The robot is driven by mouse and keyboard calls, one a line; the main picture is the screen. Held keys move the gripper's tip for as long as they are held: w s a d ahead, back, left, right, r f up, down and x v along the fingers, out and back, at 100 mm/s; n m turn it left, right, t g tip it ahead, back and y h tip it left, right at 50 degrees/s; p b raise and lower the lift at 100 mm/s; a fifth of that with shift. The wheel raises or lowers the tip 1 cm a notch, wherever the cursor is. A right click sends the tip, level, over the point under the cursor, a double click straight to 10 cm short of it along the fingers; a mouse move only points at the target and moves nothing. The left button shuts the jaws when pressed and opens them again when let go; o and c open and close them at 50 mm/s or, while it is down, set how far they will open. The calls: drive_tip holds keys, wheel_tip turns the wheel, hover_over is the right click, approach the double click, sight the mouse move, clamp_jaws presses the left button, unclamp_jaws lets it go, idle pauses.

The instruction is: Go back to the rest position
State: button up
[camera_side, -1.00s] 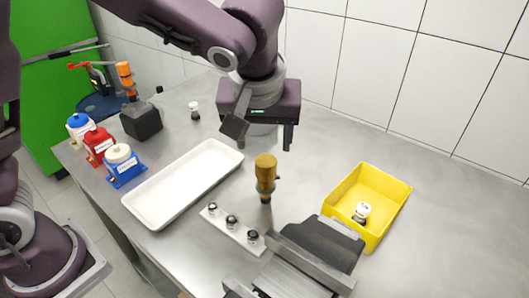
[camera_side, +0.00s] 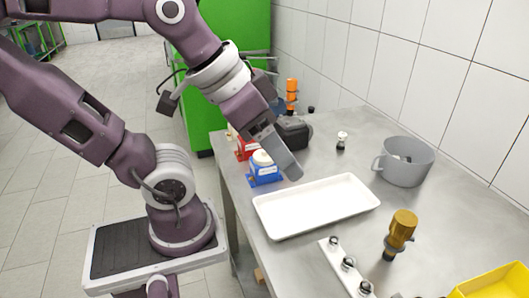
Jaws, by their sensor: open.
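My gripper (camera_side: 282,160) hangs at a slant over the left part of the steel table, by the far left corner of the white tray (camera_side: 318,207). It is seen edge-on, with one grey finger in plain view. It is open, and no object shows in it. My arm reaches in from the left, bent above its base. The blue holder with a white-topped bottle (camera_side: 264,169) stands just left of the finger in the picture. The red holder (camera_side: 246,148) is partly hidden behind it.
A brass-coloured upright part (camera_side: 401,231), a strip with several round fittings (camera_side: 347,266) and a yellow bin (camera_side: 494,284) are at the right front. A black block (camera_side: 292,133) stands behind my gripper. Open floor lies left.

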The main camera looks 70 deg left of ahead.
drive_tip(key=shift+s+a+f+g+y, duration=0.2)
drive_tip(key=shift+s+a+f, duration=0.2)
drive_tip(key=shift+s+a, duration=0.2)
drive_tip(key=shift+s+a+f+g+y, duration=0.2)
drive_tip(key=shift+s+a+f, duration=0.2)
drive_tip(key=shift+s+a, duration=0.15)
idle(0.4)
